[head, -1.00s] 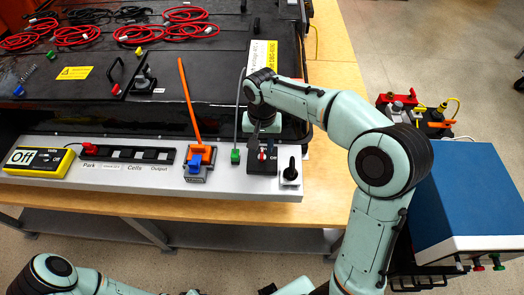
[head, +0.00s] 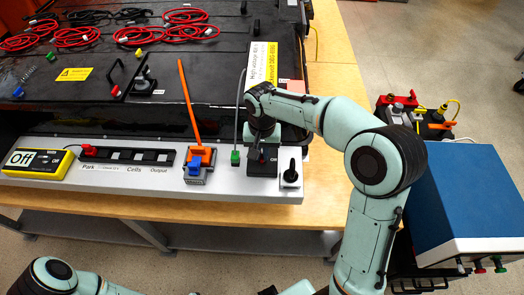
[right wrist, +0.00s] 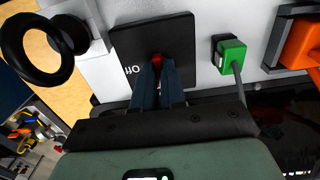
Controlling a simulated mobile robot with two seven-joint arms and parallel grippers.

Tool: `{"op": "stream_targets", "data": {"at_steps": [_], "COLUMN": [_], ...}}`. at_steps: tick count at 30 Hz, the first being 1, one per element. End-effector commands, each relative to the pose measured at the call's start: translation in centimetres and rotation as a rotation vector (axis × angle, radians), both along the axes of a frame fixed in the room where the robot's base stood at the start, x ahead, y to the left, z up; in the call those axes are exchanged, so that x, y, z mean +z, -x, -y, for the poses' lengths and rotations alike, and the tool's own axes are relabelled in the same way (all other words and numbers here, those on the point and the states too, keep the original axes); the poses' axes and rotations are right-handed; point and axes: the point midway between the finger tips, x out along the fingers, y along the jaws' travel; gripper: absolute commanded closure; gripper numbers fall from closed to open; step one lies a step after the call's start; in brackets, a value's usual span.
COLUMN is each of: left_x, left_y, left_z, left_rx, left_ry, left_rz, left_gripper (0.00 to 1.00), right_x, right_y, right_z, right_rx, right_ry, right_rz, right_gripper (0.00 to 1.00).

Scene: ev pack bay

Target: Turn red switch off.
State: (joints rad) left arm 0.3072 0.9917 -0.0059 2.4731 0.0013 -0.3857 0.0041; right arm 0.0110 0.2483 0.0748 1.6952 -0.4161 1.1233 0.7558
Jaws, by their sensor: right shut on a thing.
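The red switch (right wrist: 157,61) sits on a black plate (right wrist: 181,28) that shows an upside-down label in the right wrist view. In the head view, the black plate (head: 262,170) is on the front edge of the light grey panel, and the switch is mostly hidden by my right gripper. My right gripper (right wrist: 158,76) is shut on the red switch, with its two dark fingers on either side of it. In the head view, my right gripper (head: 262,152) reaches down from above the plate. Part of my left arm shows at the bottom left, but its gripper is out of view.
Right of the plate is a black knob (head: 291,173) on a white base; left of it are a green plug (head: 235,158) and an orange-and-blue connector (head: 198,163). A yellow meter (head: 38,161) reads "Off". A blue box (head: 470,195) stands at the right.

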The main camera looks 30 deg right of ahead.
Motion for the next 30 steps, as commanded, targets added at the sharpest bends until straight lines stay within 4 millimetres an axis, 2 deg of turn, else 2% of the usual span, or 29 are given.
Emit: {"op": "stream_targets", "data": {"at_steps": [11,30], "left_x": [-0.31,-0.98], "left_y": [0.25,0.73], "left_z": [0.0,0.0], "left_rx": [0.0,0.0], "left_ry": [0.0,-0.001], "left_rz": [-0.003,-0.008], "left_gripper": [0.57,0.57], "right_x": [0.01,0.07], "right_y": [0.02,0.0], "right_z": [-0.03,-0.05], "right_rx": [-0.162,-0.759], "right_ry": [0.0,-0.001], "right_rz": [0.0,0.0], "right_gripper": [1.0,1.0]}}
